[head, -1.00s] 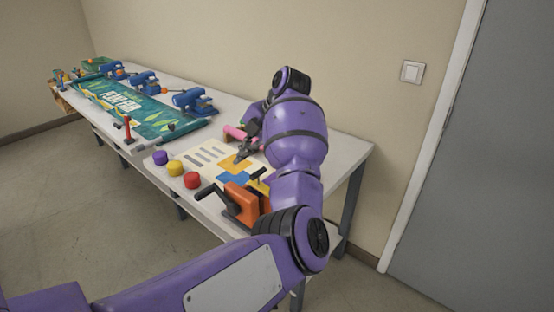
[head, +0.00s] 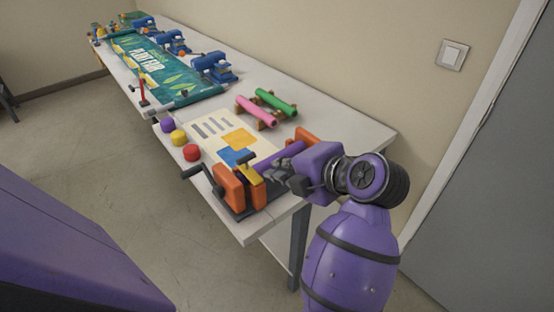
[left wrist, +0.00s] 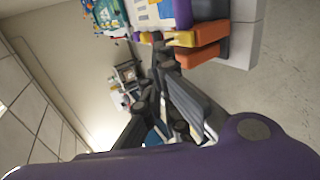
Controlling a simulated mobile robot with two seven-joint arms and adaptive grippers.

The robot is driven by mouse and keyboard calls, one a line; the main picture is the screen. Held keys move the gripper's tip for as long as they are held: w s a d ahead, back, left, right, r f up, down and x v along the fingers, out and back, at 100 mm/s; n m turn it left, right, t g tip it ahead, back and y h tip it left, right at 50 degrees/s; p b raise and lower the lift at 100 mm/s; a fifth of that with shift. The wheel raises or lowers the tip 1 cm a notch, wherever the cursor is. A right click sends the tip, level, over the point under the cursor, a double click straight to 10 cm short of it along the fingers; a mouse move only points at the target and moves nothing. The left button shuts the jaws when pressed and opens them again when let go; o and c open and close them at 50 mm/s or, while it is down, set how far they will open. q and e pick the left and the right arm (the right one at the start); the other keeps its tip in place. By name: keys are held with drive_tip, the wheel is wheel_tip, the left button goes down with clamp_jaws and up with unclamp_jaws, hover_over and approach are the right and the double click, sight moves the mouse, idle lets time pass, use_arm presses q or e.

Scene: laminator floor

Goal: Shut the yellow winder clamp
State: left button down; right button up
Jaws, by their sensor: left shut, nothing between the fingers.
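The yellow winder clamp (head: 253,181) is at the near end of the table, beside the orange winder block (head: 229,186), with a dark lever (head: 247,159) above it. In the left wrist view the yellow clamp (left wrist: 181,40) lies just beyond the fingers, next to orange. My left gripper (head: 271,174) is shut and empty, its fingertips at the right side of the clamp. I cannot tell whether they touch it. A gripper finger partly hides the clamp's right side. My right gripper is not in view.
A purple roll (head: 284,154) lies behind my gripper. Pink (head: 257,112) and green (head: 276,102) rolls rest on a rack. Red (head: 192,152), yellow and purple knobs line the front edge.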

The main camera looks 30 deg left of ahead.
use_arm(q)
drive_tip(key=b, duration=0.2)
approach(248, 160)
drive_tip(key=f, duration=0.1)
drive_tip(key=b+x, duration=0.1)
drive_tip(key=x, duration=0.4)
drive_tip(key=shift+a+b, duration=0.1)
drive_tip(key=shift+b, duration=0.2)
drive_tip(key=shift+w+a+f, duration=0.1)
drive_tip(key=shift+w+a, duration=0.2)
drive_tip(key=shift+a, duration=0.25)
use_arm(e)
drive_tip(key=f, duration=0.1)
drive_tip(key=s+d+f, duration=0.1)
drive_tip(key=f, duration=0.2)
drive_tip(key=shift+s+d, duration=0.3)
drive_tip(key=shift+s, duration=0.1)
